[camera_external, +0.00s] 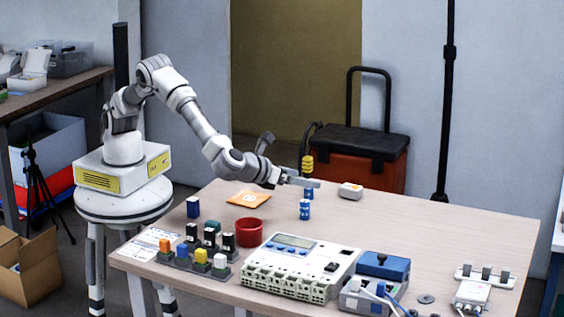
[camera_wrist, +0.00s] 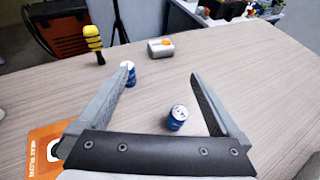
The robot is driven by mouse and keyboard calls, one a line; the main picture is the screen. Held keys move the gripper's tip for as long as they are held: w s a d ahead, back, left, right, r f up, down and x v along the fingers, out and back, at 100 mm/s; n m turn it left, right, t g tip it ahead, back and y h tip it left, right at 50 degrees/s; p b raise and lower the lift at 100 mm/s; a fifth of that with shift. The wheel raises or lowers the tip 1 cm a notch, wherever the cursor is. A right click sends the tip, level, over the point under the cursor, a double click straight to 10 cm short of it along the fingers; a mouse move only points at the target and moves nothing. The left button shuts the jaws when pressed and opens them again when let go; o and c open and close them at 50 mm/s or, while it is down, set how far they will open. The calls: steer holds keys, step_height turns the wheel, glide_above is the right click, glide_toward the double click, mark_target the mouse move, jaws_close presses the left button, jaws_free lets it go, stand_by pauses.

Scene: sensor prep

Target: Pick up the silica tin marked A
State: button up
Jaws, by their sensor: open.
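Two small blue tins with pale lids stand upright on the table. The nearer tin (camera_external: 305,209) is clear of my gripper in the external view; in the wrist view a tin (camera_wrist: 177,117) shows between my open fingers, below them. The other tin (camera_external: 309,194) is partly hidden by my gripper in the external view; in the wrist view it (camera_wrist: 129,76) stands at the left fingertip, partly covered by it. The lid marks are too small to read, so I cannot tell which is A. My gripper (camera_external: 317,183) is open and empty, above the table; it also shows in the wrist view (camera_wrist: 161,73).
A yellow-and-black handled object (camera_wrist: 93,42) and a white box (camera_external: 351,190) stand beyond the tins. An orange packet (camera_external: 248,198) lies to the left. A red cup (camera_external: 249,233), small blocks and a large grey device (camera_external: 299,267) are toward the front. The table's right side has free room.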

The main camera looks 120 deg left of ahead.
mark_target(349, 187)
steer(key=b+x, duration=0.3)
steer(key=x, duration=1.4)
steer(key=shift+w+a+f, duration=0.1)
steer(key=shift+w, duration=0.05)
steer(key=c, duration=1.2)
steer(key=shift+o, duration=0.2)
